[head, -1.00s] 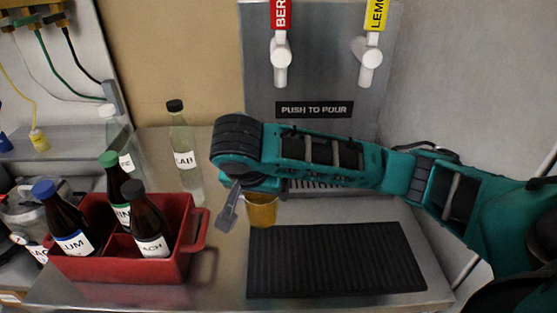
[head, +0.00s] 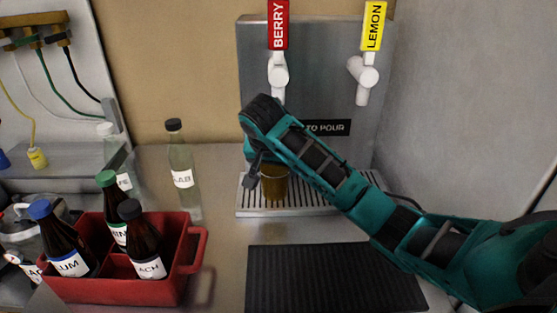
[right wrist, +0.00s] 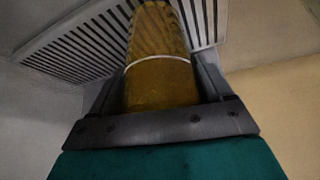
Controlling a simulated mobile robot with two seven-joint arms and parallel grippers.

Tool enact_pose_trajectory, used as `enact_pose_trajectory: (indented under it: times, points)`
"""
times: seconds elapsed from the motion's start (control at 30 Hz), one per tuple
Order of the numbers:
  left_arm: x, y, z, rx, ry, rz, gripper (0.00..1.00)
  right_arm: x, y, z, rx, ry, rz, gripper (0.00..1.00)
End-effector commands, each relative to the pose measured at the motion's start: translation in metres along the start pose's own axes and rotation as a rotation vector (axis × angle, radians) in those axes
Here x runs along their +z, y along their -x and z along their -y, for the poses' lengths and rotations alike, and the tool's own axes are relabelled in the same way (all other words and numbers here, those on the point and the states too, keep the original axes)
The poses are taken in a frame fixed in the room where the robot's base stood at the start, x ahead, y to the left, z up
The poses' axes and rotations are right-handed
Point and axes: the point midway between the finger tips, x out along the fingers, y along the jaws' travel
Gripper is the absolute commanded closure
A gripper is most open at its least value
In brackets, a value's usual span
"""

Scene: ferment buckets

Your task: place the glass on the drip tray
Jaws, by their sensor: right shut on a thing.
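An amber glass (head: 274,184) is at the front of the drip tray (head: 310,203), below the berry tap, in the head view. My right gripper (head: 265,178) is shut on the glass from the left and above. In the right wrist view the glass (right wrist: 160,75) lies between the two fingers (right wrist: 160,90), with the tray's slats (right wrist: 85,45) behind it. The glass looks upright in the head view. I cannot tell whether its base touches the slats. My left gripper is not in view.
The berry tap (head: 278,75) and lemon tap (head: 363,75) hang over the tray. A black ribbed mat (head: 333,280) lies in front. A red crate (head: 190,262) with several dark bottles and a clear bottle (head: 182,165) stand left. Bare counter lies between crate and mat.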

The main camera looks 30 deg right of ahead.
Motion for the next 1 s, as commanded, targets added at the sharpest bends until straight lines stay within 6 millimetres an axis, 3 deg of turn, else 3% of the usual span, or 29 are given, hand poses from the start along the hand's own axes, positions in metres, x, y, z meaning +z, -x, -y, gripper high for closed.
enact_pose_trajectory:
  times: [0.37,0.5,0.9,0.93,1.0]
  points:
    - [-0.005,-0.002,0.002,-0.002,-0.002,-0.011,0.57,-0.041,-0.022,-0.001,0.0,-0.004,-0.002,0.59]
    - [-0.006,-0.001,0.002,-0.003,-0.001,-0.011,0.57,-0.033,-0.034,0.0,-0.001,0.0,-0.001,0.59]
    - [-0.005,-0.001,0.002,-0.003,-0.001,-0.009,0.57,-0.03,-0.038,0.0,-0.003,-0.001,0.0,0.59]
    - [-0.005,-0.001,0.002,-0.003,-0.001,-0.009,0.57,-0.03,-0.039,0.0,-0.002,-0.001,0.001,0.2]
    - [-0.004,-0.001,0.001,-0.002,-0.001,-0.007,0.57,-0.03,-0.038,0.0,-0.002,-0.001,0.0,0.13]
